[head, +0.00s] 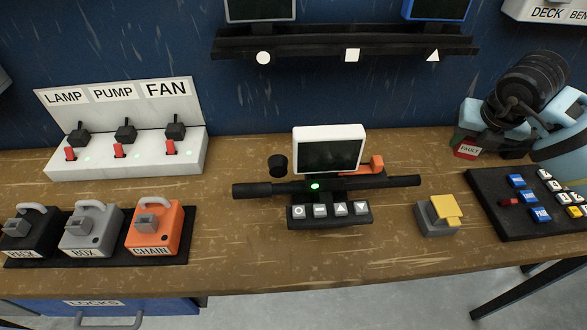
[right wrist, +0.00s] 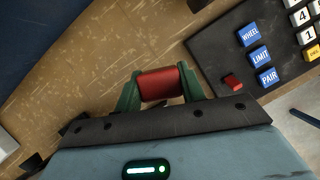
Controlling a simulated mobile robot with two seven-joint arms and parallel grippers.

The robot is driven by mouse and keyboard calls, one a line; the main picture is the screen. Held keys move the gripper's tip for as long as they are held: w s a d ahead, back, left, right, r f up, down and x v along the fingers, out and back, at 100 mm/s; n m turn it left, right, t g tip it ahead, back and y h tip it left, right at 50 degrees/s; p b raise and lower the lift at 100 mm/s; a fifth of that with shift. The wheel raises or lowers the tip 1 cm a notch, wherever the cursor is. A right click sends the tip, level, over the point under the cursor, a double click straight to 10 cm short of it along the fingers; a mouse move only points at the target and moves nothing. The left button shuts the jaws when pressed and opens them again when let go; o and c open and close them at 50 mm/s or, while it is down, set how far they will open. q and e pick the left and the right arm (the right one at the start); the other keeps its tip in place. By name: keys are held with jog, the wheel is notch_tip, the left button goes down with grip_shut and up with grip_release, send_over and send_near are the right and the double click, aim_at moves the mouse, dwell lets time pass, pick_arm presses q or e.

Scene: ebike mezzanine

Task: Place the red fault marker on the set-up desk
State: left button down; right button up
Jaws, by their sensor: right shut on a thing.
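The marker is over the back part of the wooden desk (head: 240,245). I cannot tell whether it touches the desktop. My left gripper is not in view.
A black keypad panel (head: 487,185) lies right of the marker. A yellow-topped block (head: 438,213) and a small screen device (head: 330,154) are nearer the middle. Switches (head: 110,158) and three padlocks (head: 85,230) fill the left. Bare wood shows between the screen device and keypad.

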aim_at(464, 157)
jog(key=shift+r, duration=0.15)
jog(key=shift+s, duration=0.1)
notch_tip(464, 157, down, 5)
jog(key=shift+f, duration=2.35)
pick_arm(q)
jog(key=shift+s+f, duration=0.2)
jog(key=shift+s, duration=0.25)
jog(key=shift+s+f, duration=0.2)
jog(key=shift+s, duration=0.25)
pick_arm(e)
jog(key=shift+f, duration=0.15)
